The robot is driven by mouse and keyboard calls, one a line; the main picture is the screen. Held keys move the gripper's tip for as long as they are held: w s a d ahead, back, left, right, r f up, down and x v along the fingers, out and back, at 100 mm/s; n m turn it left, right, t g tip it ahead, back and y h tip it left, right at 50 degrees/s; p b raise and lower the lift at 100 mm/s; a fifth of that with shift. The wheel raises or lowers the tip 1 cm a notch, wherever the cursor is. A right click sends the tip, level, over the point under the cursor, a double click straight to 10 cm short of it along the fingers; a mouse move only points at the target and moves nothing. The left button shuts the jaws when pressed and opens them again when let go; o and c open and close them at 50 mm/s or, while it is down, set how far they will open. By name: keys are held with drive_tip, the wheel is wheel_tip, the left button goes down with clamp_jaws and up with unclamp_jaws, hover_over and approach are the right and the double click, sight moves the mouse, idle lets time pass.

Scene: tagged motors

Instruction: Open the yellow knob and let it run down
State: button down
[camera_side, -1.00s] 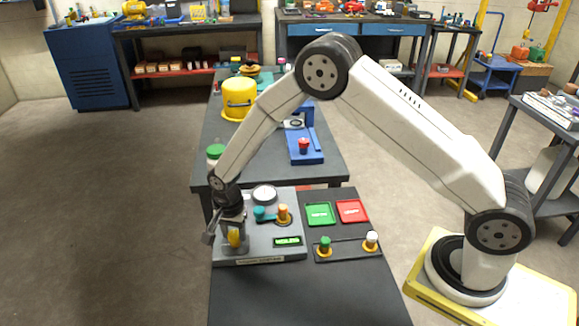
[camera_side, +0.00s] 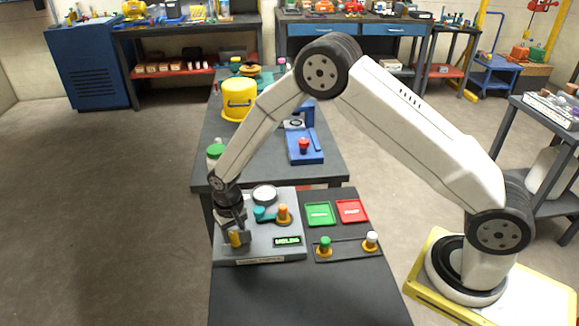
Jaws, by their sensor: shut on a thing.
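The yellow knob (camera_side: 235,239) is at the left front of a grey panel unit (camera_side: 263,249) on the dark bench. My gripper (camera_side: 236,236) points down over it and is shut on it. The fingers hide part of the knob. The small green display (camera_side: 287,241) on the panel is lit, but its text is too small to read surely. A round gauge (camera_side: 264,194) sits at the back of the panel; its needle cannot be read. A teal lever (camera_side: 262,214) and an orange-topped part (camera_side: 283,213) are just right of my gripper.
Right of the panel are a green tray (camera_side: 320,213), a red tray (camera_side: 351,210), a green-topped motor (camera_side: 325,245) and a white-topped motor (camera_side: 371,239). The bench front (camera_side: 300,295) is clear. A yellow bucket (camera_side: 238,100) and blue press (camera_side: 305,150) stand behind.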

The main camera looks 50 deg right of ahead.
sight(234, 233)
drive_tip(key=n, duration=0.3)
drive_tip(key=shift+n, duration=2.3)
drive_tip(key=shift+c, duration=1)
unclamp_jaws()
drive_tip(key=shift+r, duration=0.1)
drive_tip(key=shift+r, duration=3.8)
